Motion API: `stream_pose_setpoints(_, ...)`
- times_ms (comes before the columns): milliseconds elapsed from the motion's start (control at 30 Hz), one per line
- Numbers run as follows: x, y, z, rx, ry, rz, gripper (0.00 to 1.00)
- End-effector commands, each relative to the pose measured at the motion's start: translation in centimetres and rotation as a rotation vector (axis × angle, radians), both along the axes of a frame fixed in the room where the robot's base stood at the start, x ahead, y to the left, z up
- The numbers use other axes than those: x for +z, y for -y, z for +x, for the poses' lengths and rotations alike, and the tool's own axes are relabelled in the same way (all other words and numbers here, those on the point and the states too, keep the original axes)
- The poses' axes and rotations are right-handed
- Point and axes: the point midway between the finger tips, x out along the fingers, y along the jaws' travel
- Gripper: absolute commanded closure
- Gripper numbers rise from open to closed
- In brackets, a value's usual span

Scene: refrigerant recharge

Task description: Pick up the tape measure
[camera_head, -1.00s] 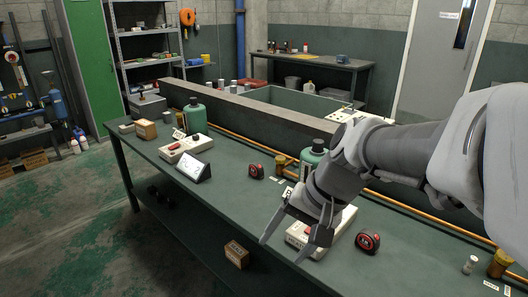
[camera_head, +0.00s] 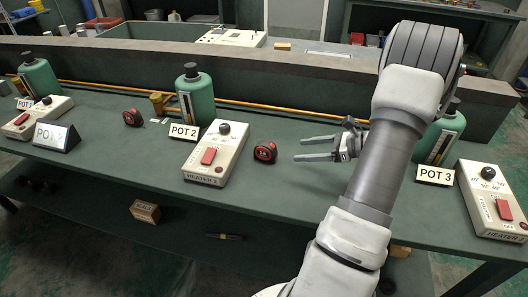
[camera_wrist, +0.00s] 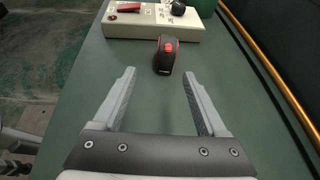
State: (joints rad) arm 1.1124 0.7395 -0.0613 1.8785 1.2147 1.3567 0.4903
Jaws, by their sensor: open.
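A red and black tape measure (camera_head: 265,152) stands on the green bench, just right of the HEATER 2 box (camera_head: 215,154). A second, similar tape measure (camera_head: 132,118) stands further left on the bench. My gripper (camera_head: 298,150) is open and empty to the right of the nearer tape measure, its fingers pointing left at it. In the wrist view the tape measure (camera_wrist: 165,55) lies just beyond the gap between my fingertips (camera_wrist: 158,74), with bench showing between them. The fingers do not touch it.
The heater box (camera_wrist: 150,22) sits close behind the tape measure in the wrist view. A copper pipe (camera_wrist: 275,70) runs along the bench's back. Green POT 2 (camera_head: 193,95) and POT 3 (camera_head: 440,135) stand near it.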

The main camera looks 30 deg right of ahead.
Motion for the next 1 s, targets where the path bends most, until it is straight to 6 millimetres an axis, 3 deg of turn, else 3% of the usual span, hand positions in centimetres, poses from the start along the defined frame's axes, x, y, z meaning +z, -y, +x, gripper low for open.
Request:
stream_pose_setpoints(167, -1.2, -0.1, 0.9, -0.027, 0.0, 0.023, 0.25)
stream_pose_setpoints(600, -4.6, -4.9, 7.8, -0.023, 0.0, 0.02, 0.25)
stream_pose_setpoints(1000, -5.3, -6.3, 10.4, -0.025, -0.001, 0.019, 0.25)
